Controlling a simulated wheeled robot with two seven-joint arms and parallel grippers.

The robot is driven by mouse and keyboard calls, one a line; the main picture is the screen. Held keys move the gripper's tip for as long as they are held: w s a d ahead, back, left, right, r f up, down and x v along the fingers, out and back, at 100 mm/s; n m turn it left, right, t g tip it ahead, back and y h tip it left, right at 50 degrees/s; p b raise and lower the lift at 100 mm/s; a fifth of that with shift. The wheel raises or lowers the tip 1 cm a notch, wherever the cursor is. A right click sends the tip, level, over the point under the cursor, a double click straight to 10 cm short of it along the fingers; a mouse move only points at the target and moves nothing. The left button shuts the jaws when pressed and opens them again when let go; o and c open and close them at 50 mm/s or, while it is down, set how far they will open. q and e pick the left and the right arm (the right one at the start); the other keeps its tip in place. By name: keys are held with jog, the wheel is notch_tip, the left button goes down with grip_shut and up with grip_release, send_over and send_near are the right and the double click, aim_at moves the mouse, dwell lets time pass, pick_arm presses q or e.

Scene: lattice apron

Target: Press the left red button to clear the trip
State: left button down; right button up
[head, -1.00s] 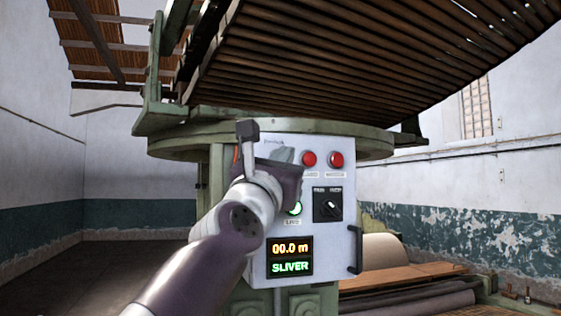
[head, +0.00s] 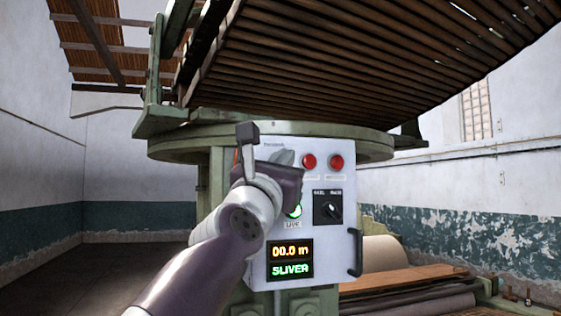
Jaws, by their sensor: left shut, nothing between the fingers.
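The left red button (head: 309,161) sits near the top of a pale control panel (head: 345,268), beside a second, right red button (head: 336,161). Both show clear of my arm. My left gripper (head: 284,157) is shut and empty. My wrist hides the panel's upper left part. My right gripper is not in view.
A green lit button (head: 295,211), partly behind my wrist, a black selector switch (head: 327,207) and a display (head: 290,260) reading "00.0 m" and "SLIVER" are lower on the panel. A black handle (head: 355,252) juts from its right edge. A slatted apron (head: 350,60) hangs above.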

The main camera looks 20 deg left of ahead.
pick_arm(q)
jog(key=shift+w, duration=0.1)
dwell(0.7)
jog(key=shift+w+a, duration=0.25)
jog(key=shift+w, duration=0.05)
jog(key=shift+w+a, duration=0.3)
jog(key=shift+w, duration=0.1)
dwell(0.8)
jog(key=shift+s+d, duration=0.1)
dwell(0.4)
jog(key=shift+s+d, duration=0.4)
jog(key=shift+s, duration=0.25)
jog(key=s+d+p, duration=0.1)
jog(key=s, duration=0.1)
jog(key=s+d+p, duration=0.1)
jog(key=s, duration=0.1)
jog(key=shift+d, duration=0.4)
